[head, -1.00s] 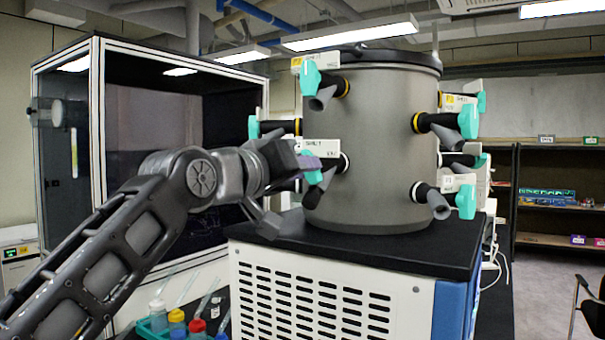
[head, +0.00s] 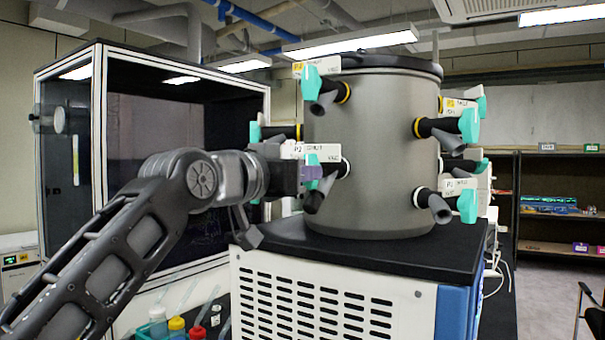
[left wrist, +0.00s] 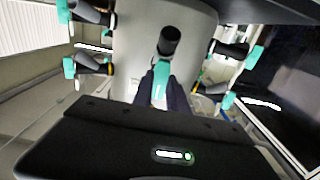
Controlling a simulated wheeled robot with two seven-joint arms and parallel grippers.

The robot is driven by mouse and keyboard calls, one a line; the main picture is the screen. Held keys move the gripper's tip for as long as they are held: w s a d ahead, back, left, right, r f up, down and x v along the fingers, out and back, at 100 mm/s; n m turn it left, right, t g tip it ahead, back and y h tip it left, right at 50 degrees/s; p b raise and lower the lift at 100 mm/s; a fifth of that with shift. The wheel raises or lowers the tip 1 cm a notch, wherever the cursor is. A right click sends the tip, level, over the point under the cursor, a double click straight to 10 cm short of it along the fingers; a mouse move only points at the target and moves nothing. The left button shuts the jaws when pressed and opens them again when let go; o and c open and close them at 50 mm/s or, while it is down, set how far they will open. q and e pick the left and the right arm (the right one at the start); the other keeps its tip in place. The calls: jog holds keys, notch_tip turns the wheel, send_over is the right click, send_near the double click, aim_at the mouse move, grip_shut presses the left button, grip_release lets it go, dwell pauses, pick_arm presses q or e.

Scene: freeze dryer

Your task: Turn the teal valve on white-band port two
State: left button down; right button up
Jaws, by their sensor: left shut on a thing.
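The grey drum (head: 385,150) carries several ports with teal valves. The white-band port at its lower left has a label tag (head: 325,152) and a teal valve (head: 313,175). My left gripper (head: 311,173) is at this valve, shut on its teal handle. The fingers hide part of the handle in the head view. In the left wrist view, the teal handle (left wrist: 159,92) sits between the fingers of my left gripper (left wrist: 164,92), below a black port stub. My right gripper is not in view.
A yellow-band port with a teal valve (head: 310,82) is just above. Another white-band port with a teal valve (head: 467,205) is at the lower right. The drum stands on a black-topped white cabinet (head: 330,300). Bottles (head: 176,324) stand at the lower left.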

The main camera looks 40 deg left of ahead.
pick_arm(q)
jog(key=c, duration=1.3)
grip_release()
jog(key=shift+s, duration=0.1)
jog(key=s, duration=0.2)
jog(key=s+b, duration=0.1)
jog(key=s, duration=0.2)
jog(key=s+d, duration=0.1)
jog(key=s, duration=0.1)
jog(key=shift+s+b, duration=0.25)
jog(key=shift+b, duration=0.05)
